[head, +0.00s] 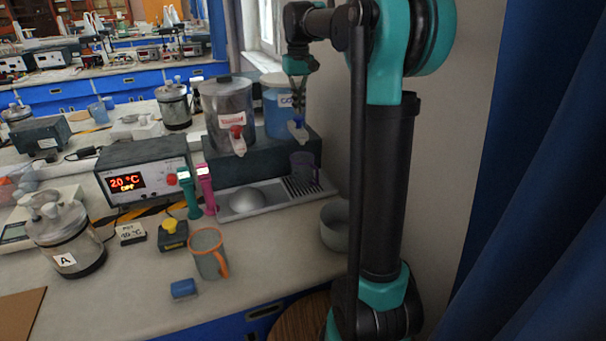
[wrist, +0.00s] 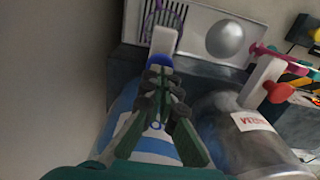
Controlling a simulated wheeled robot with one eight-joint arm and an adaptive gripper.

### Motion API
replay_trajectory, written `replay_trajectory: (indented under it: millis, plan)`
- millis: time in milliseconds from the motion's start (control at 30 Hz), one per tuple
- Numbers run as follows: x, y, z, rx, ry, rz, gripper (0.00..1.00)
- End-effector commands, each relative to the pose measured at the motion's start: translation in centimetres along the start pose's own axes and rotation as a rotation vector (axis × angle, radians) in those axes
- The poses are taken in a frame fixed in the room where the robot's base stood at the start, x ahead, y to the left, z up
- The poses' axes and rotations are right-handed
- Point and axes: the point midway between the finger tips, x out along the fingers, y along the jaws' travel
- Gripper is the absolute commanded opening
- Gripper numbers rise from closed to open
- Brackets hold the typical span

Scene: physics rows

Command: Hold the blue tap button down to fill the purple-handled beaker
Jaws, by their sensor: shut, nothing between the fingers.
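The blue tap button (head: 297,129) is on the front of the blue container (head: 277,115) at the back. It also shows in the wrist view (wrist: 159,61) at the base of the white spout (wrist: 163,40). The purple-handled beaker (head: 304,167) stands on the slotted drip tray (head: 323,187) below this tap; in the wrist view (wrist: 166,14) the spout partly hides it. My gripper (head: 297,96) points down above the tap, with its fingers shut and empty. In the wrist view its fingertips (wrist: 161,78) are right by the blue button; I cannot tell whether they touch it. The beaker's fill level is not visible.
A steel container (head: 225,110) with a red tap (head: 237,140) stands left of the blue one. A silver dome (head: 246,199) sits on the tray's left side. An orange-handled mug (head: 208,253) and a grey bowl (head: 335,226) stand in front. A wall is close on the right.

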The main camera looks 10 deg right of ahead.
Motion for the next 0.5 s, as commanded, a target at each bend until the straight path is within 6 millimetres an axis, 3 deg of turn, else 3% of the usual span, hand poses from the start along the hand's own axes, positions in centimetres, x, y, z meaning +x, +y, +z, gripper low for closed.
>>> replay_trajectory:
  millis: [500]
  plan:
    - [0.82, 0.00, -0.01, 0.000, 0.000, 0.000, 0.00]
